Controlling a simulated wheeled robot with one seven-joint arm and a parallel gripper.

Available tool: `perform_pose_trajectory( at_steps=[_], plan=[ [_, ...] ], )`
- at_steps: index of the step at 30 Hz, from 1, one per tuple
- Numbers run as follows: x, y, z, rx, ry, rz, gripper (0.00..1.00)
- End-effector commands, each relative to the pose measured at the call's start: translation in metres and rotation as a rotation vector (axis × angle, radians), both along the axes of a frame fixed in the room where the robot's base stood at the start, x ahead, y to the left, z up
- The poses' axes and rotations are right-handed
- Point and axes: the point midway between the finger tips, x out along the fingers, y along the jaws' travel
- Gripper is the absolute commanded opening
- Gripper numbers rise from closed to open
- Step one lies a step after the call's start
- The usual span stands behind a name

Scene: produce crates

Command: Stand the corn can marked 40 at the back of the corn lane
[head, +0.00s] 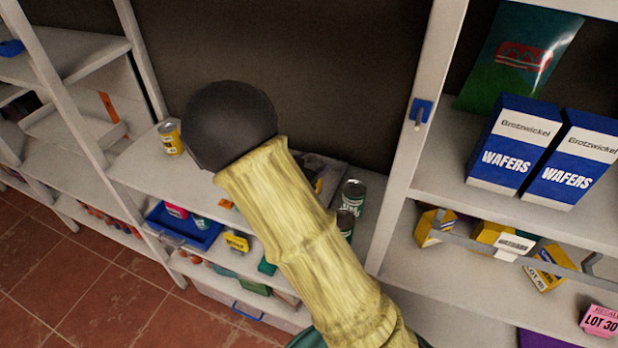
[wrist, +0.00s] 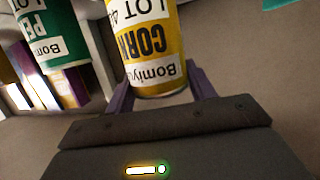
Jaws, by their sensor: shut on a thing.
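The corn can (wrist: 150,45) is yellow with a white band reading LOT and a partly cut-off number that starts with 4. My gripper (wrist: 160,88) is shut on it, one purple finger on each side. Its print appears upside down in the wrist view, and its far end is cut off by the frame. In the head view my arm hides most of the gripper, and only a bit of yellow shows beside it. I cannot tell whether the can touches the shelf. Another yellow can (head: 171,138) stands on the middle shelf, left of my arm.
Green cans (head: 352,195) stand on the middle shelf right of my arm; a green can (wrist: 50,35) is close left of the held can. A white upright (head: 425,130) divides this bay from one with blue wafer boxes (head: 515,145). A blue tray (head: 185,228) sits lower down.

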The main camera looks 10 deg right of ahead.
Motion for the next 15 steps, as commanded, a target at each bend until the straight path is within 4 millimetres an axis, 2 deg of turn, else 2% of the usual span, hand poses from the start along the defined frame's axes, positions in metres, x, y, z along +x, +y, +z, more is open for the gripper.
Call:
perform_pose_trajectory(
  at_steps=[8,15],
  plan=[
    [0.000,0.000,0.000,-0.001,-0.002,0.000,0.19],
    [0.000,0.002,-0.029,-0.004,0.002,0.003,0.19]
  ],
)
